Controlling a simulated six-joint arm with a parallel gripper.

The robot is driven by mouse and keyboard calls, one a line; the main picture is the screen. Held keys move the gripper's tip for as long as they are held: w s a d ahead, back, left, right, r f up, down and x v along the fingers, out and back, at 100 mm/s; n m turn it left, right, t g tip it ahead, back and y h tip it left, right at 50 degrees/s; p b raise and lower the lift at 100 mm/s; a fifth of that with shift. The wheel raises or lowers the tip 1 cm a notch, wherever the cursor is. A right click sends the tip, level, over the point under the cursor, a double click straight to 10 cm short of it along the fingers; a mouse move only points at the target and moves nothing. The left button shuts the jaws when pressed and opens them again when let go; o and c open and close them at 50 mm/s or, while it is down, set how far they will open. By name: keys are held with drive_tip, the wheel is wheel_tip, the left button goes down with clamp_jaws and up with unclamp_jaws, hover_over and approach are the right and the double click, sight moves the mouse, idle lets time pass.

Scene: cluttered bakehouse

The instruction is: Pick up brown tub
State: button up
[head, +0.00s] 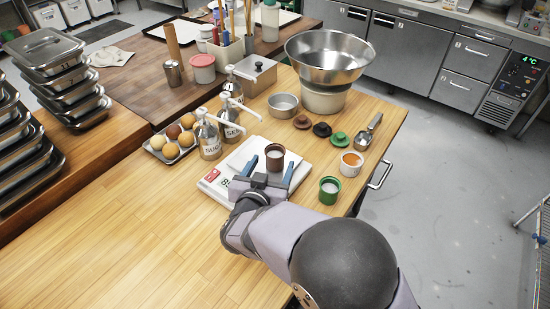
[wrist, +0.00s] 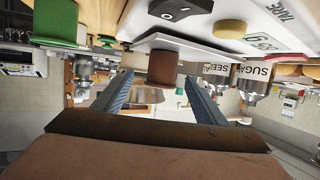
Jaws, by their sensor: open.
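I cannot tell whether either finger touches the tub.
A green tub (head: 329,190) and a white tub with orange contents (head: 351,163) stand right of the scale. Coloured lids (head: 322,129) and a metal pan (head: 283,106) lie behind. The front-left worktop is clear.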

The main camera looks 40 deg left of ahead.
sight(273, 160)
drive_tip(key=shift+w+a, duration=0.15)
drive_tip(key=shift+w, duration=0.25)
drive_tip(key=p+x, duration=0.1)
drive_tip(key=x, duration=0.2)
drive_tip(key=shift+a+r+p, duration=0.15)
drive_tip(key=shift+r+p, duration=0.1)
drive_tip(key=shift+p, duration=0.1)
drive_tip(key=shift+x, duration=0.8)
drive_tip(key=shift+f, duration=0.1)
drive_tip(key=c, duration=1.2)
